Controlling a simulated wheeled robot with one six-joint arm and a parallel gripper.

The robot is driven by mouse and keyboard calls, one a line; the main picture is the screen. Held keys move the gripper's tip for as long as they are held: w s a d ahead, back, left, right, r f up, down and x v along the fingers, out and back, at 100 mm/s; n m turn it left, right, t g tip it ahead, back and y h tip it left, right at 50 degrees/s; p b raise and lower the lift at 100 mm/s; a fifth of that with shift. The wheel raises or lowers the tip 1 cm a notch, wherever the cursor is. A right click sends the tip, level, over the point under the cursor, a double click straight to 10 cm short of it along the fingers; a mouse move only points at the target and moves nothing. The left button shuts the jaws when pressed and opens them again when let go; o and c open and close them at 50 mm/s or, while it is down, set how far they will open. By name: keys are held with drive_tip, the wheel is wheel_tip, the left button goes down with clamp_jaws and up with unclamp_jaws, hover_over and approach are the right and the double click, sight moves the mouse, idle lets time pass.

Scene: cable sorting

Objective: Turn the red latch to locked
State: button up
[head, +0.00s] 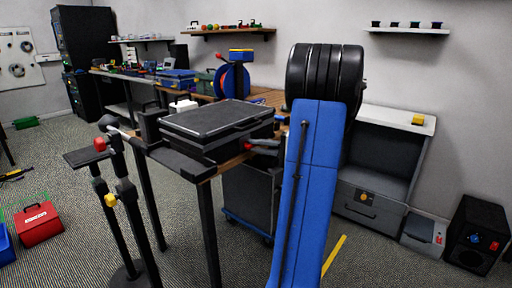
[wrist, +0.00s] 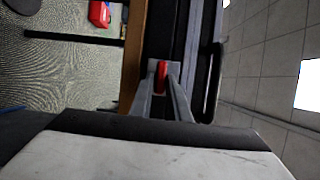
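The red latch (head: 264,142) is a small red handle on the front right side of a black case (head: 222,116), which lies closed on a wooden-topped bench. In the wrist view the red latch (wrist: 161,75) sits between the two grey fingers of my gripper (wrist: 163,72). The fingers are close together, one on each side of it, and look shut on it. In the head view my blue arm stands just right of the latch and hides most of the gripper. The latch's locked and unlocked marks are not visible.
A dark stand with red (head: 99,144) and yellow (head: 110,200) knobs is left of the case. A dark cart (head: 250,196) stands below it. A grey cabinet (head: 372,200) is behind my arm at right. A red toolbox (head: 39,223) lies on the floor at left.

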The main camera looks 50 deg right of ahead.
drive_tip(key=shift+o, duration=1.2)
drive_tip(key=shift+s+d, duration=0.1)
drive_tip(key=v, duration=1.7)
drive_tip(key=shift+s+f, duration=0.1)
